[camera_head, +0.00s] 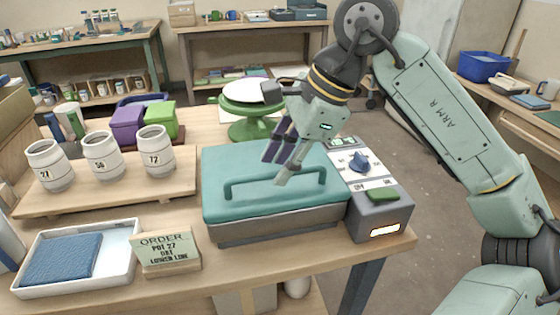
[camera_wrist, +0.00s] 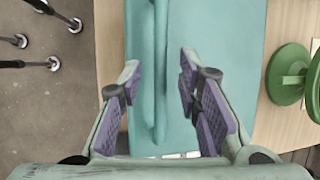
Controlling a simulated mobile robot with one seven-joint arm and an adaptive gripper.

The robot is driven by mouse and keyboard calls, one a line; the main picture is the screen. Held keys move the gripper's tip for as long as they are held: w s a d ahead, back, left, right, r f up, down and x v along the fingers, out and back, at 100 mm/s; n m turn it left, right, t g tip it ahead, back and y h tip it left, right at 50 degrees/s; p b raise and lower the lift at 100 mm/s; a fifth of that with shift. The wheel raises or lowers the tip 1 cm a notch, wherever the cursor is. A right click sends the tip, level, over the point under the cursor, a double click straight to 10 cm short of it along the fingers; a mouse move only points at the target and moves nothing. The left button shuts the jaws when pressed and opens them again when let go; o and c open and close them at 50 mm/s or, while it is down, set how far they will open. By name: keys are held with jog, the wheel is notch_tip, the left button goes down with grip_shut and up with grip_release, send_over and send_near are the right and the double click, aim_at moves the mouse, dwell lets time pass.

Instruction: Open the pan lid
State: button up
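The pan (camera_head: 275,229) is a grey rectangular box on the wooden bench. Its teal lid (camera_head: 222,162) lies flat and closed on top, with a teal bar handle (camera_head: 246,182) across the middle. My gripper (camera_head: 274,170) is over the lid, pointing down at the handle. In the wrist view, the handle (camera_wrist: 161,100) runs between the two spread, purple-padded fingers, with gaps on both sides. The gripper is open and holds nothing. I cannot tell exactly how far the fingertips reach down beside the handle.
A control box (camera_head: 362,180) with a blue knob stands against the pan's right side. A green turntable (camera_head: 247,110) is behind it. Three numbered white jars (camera_head: 103,155) stand at left. An order sign (camera_head: 166,252) and white tray (camera_head: 128,262) are at front left.

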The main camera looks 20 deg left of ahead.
jog(key=shift+a+f, duration=0.25)
jog(key=shift+f, duration=0.15)
grip_shut()
dwell(0.7)
